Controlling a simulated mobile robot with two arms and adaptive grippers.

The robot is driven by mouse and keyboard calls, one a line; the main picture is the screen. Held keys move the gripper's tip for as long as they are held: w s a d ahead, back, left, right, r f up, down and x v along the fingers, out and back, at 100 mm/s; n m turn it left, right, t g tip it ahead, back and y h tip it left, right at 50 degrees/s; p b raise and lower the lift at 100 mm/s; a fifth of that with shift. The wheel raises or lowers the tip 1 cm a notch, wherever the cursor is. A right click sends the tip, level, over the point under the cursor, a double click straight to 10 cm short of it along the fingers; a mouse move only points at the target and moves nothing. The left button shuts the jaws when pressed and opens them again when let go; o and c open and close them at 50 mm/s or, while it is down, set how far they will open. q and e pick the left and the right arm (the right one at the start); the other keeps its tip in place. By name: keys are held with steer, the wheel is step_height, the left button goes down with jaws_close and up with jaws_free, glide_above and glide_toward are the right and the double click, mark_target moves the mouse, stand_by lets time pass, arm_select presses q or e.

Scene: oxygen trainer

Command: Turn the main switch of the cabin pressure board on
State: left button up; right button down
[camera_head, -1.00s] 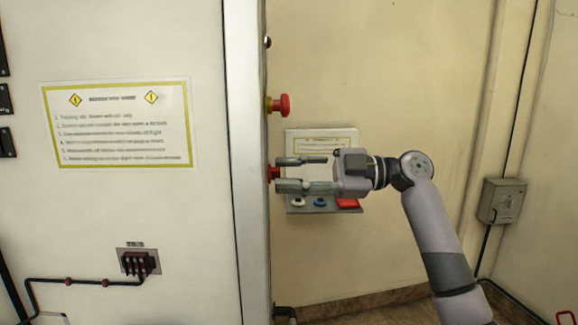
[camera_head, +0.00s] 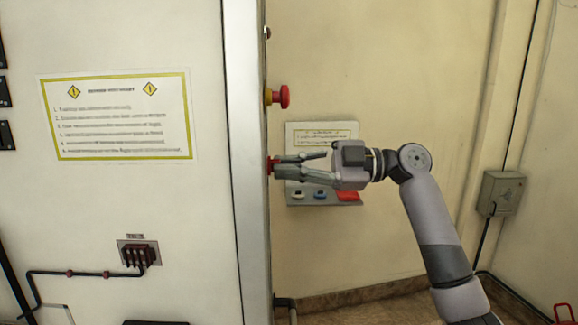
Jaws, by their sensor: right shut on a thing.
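My right gripper (camera_head: 280,167) reaches in from the right, its fingers pointing left at the side face of the white cabinet (camera_head: 150,220). It is shut on a red switch (camera_head: 271,165) on that side face; the fingers cover most of it. I cannot tell how far the switch is turned. A red mushroom button on a yellow base (camera_head: 279,97) sits above it on the same face. My left gripper is not in view.
A grey panel (camera_head: 296,135) with white, blue and red controls hangs on the beige wall behind my gripper. A grey wall box (camera_head: 501,193) is at the right. A notice (camera_head: 120,115) and a small connector block (camera_head: 139,255) are on the cabinet front.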

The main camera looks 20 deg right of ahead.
steer(key=shift+m, duration=0.4)
steer(key=m, duration=1.7)
steer(key=shift+s+r, duration=0.1)
stand_by(0.6)
steer(key=c, duration=1.7)
jaws_free()
steer(key=v, duration=1.2)
